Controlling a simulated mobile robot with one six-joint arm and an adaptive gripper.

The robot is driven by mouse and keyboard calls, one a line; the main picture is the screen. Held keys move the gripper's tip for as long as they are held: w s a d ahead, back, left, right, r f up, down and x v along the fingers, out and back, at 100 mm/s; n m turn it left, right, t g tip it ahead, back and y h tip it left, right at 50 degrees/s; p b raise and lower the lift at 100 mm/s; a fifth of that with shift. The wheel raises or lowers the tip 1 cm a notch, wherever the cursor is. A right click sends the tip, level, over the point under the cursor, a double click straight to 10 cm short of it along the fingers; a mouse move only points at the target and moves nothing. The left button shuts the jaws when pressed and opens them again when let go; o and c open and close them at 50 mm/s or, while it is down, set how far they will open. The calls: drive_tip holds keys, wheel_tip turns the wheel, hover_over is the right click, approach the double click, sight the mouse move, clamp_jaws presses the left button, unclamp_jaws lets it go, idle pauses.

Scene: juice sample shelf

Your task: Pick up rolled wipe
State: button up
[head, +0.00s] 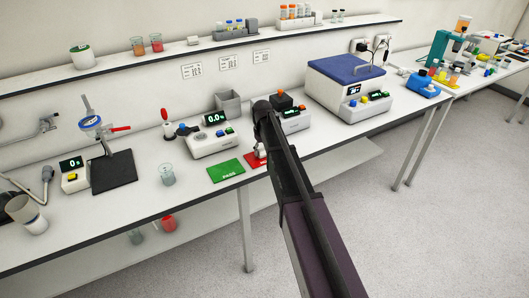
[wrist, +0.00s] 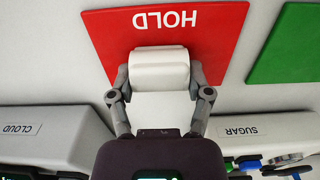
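The rolled wipe (wrist: 160,68) is a white, rounded roll at the near edge of the red HOLD mat (wrist: 200,32) in the wrist view. My gripper (wrist: 159,78) has one grey finger on each side of the roll, and both fingertips look pressed to its ends. I cannot tell whether the roll is resting on the mat or slightly above it. In the head view my arm covers most of the gripper and of the red mat (head: 250,160).
A green mat (head: 226,170) lies left of the red one in the head view. Behind stand a scale-like device (head: 210,143), a grey bin (head: 228,103) and a blue-lidded box (head: 346,70). A glass beaker (head: 167,174) stands further left. Devices labelled CLOUD (wrist: 50,140) and SUGAR (wrist: 260,135) flank my gripper.

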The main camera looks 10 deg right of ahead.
drive_tip(key=shift+r, duration=0.15)
idle(0.3)
wheel_tip(320, 180, up, 3)
drive_tip(key=p, duration=0.3)
drive_tip(key=s+a+r+p, duration=0.1)
drive_tip(key=s+a+p, duration=0.1)
drive_tip(key=s, duration=1.3)
drive_tip(key=shift+s+a+r, duration=0.3)
drive_tip(key=shift+a+r, duration=0.05)
drive_tip(key=shift+a, duration=0.35)
